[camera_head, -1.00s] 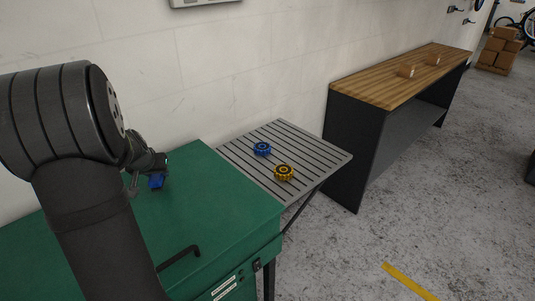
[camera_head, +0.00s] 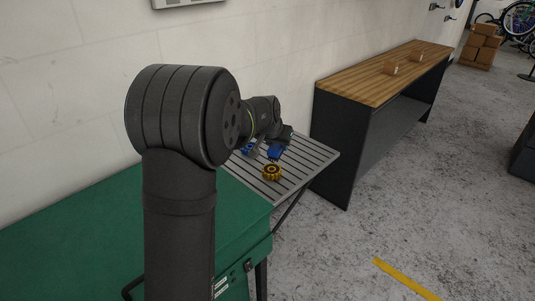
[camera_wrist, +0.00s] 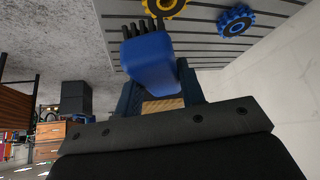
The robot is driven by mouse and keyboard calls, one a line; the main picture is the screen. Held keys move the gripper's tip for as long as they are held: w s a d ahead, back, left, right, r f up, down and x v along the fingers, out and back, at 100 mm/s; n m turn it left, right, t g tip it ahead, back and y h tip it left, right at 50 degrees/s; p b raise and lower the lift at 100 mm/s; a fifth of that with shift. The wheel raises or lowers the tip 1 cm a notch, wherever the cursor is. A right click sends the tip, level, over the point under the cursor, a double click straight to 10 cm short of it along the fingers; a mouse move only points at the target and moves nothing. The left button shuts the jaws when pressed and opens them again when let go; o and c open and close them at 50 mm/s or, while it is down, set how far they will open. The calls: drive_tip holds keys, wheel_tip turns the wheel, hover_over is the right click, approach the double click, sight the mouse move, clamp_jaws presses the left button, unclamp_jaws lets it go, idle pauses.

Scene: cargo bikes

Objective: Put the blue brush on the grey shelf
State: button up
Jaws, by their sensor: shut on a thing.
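The blue brush (camera_head: 275,151) is in my gripper (camera_head: 281,141), over the grey slatted shelf (camera_head: 313,159). In the wrist view the brush (camera_wrist: 150,62) fills the space between the jaws, with its black bristles pointing away from the gripper. My gripper (camera_wrist: 160,88) is shut on it. The shelf's slats (camera_wrist: 196,30) lie beyond the bristles. I cannot tell whether the brush touches the shelf.
A yellow gear (camera_head: 271,173) lies on the shelf near its front, and a blue gear (camera_head: 250,147) lies left of the brush. The shelf's right part is clear. The green cabinet (camera_head: 70,235) is at left, a wood-topped bench (camera_head: 375,82) at right.

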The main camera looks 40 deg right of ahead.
drive_tip(key=shift+s+d, duration=0.45)
drive_tip(key=shift+s, duration=0.15)
drive_tip(key=shift+w+d+f, duration=0.1)
drive_tip(key=w+f, duration=0.2)
drive_tip(key=w, duration=0.1)
drive_tip(key=w+a+f, duration=0.1)
drive_tip(key=w+f, duration=0.1)
drive_tip(key=w, duration=0.2)
drive_tip(key=w+f, duration=0.2)
drive_tip(key=w, duration=0.2)
drive_tip(key=shift+a+f, duration=0.25)
drive_tip(key=shift+f, duration=2.05)
drive_tip(key=shift+f, duration=0.1)
drive_tip(key=o, duration=0.7)
